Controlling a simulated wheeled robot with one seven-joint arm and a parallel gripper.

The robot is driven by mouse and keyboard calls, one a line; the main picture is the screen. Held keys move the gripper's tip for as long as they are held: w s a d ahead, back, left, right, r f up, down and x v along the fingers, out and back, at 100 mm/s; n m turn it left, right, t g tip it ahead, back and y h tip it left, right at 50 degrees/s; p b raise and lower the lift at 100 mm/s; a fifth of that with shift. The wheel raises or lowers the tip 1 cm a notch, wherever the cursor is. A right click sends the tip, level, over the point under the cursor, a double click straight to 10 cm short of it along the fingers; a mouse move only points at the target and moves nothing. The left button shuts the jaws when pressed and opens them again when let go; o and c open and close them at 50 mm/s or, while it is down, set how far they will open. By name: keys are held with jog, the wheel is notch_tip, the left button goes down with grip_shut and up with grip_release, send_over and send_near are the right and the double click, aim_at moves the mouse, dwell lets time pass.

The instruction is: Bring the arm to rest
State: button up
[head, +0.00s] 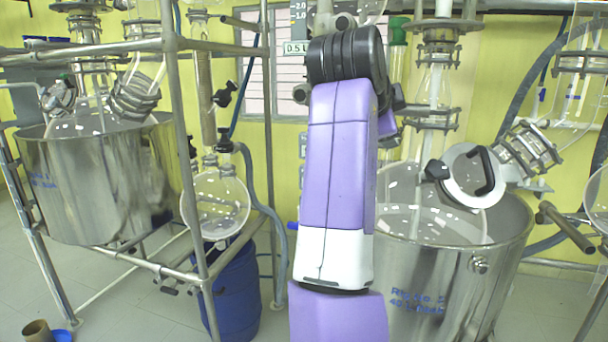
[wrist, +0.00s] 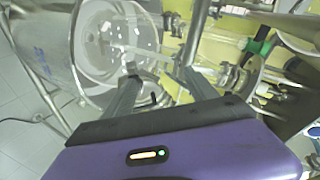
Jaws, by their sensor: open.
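My arm stands raised in the middle of the head view, purple and white with a black joint at the top. My gripper is hidden behind it there. In the wrist view my gripper (wrist: 160,82) shows two grey fingers spread apart with nothing between them. Beyond the fingers, a steel vessel with a glass flask and the reactor's glass and clamps show. I cannot tell how far the fingers are from the glass.
A steel vessel (head: 440,285) with glassware stands close to my arm on the right. Another steel vessel (head: 85,190), a metal frame (head: 180,130), a round flask (head: 215,205) and a blue drum (head: 238,295) stand left. A hose (head: 270,185) hangs between. Some tiled floor (head: 110,310) is bare.

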notch_tip(320, 180, down, 12)
jog(key=s+a+n+t+y, duration=0.1)
jog(key=n+t+y, duration=0.1)
jog(key=n+t, duration=0.7)
jog(key=s+f+n+y, duration=0.5)
jog(key=s+f+n, duration=0.5)
jog(key=s+f, duration=0.3)
jog(key=s+d+f+g, duration=0.1)
jog(key=s+f, duration=0.4)
jog(key=s, duration=0.9)
jog(key=s+d+f+g, duration=0.2)
jog(key=s+f, duration=0.4)
jog(key=s, duration=0.9)
jog(key=s+d+f+g, duration=0.2)
jog(key=s+f, duration=0.3)
jog(key=s, duration=0.9)
jog(key=shift+s+d+f+g+h, duration=0.15)
jog(key=shift+s+d+g+h, duration=0.1)
jog(key=shift+g+h, duration=0.2)
